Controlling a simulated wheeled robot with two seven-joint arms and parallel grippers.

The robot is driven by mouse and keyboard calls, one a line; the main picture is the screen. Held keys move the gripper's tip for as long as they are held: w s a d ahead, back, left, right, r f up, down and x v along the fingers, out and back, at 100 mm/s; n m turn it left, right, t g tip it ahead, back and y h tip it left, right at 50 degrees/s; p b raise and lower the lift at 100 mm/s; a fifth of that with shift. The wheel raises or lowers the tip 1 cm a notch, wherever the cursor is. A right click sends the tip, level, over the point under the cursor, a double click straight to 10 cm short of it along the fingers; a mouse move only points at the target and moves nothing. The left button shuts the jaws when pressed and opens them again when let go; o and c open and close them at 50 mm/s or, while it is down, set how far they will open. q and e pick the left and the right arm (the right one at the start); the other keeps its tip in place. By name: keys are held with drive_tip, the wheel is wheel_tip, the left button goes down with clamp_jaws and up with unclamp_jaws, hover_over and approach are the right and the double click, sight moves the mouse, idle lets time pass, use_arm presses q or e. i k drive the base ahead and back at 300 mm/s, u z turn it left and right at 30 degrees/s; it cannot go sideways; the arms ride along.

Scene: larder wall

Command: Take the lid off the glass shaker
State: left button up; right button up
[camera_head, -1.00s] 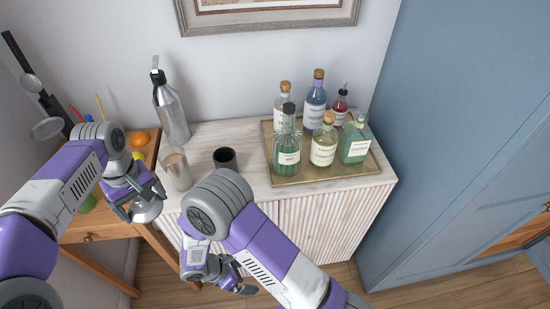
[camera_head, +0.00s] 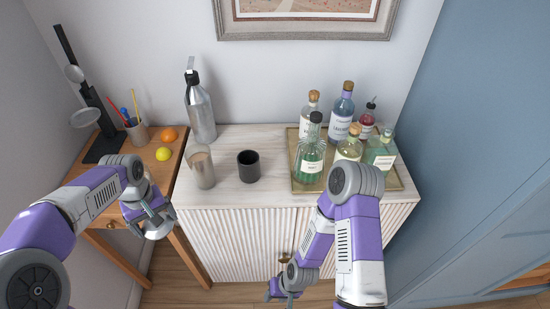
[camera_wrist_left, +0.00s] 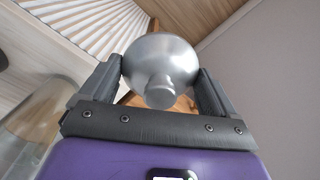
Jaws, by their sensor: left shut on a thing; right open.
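The glass shaker (camera_head: 201,168) stands upright on the left part of the pale cabinet top, with its mouth uncovered. The silver domed lid (camera_wrist_left: 160,66) with its small knob is between the fingers of my left gripper (camera_wrist_left: 158,80), which is shut on it. In the head view my left gripper (camera_head: 156,221) holds the lid in front of the cabinet's left end, apart from the shaker and lower left of it. A glass edge, likely the shaker, shows blurred at the left of the left wrist view. My right gripper (camera_head: 283,292) is open and low in front of the cabinet.
A dark cup (camera_head: 248,167) and a steel siphon bottle (camera_head: 200,108) stand near the shaker. A tray (camera_head: 309,188) with several bottles is on the right. A wooden side table (camera_head: 104,150) holds fruit and a pen cup. Some cabinet top is free around the cup.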

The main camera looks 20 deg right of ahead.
sight(198, 157)
drive_tip(key=z, duration=2.3)
drive_tip(key=k, duration=0.4)
drive_tip(key=u, duration=1.2)
drive_tip(key=i, duration=1)
drive_tip(key=u, duration=0.05)
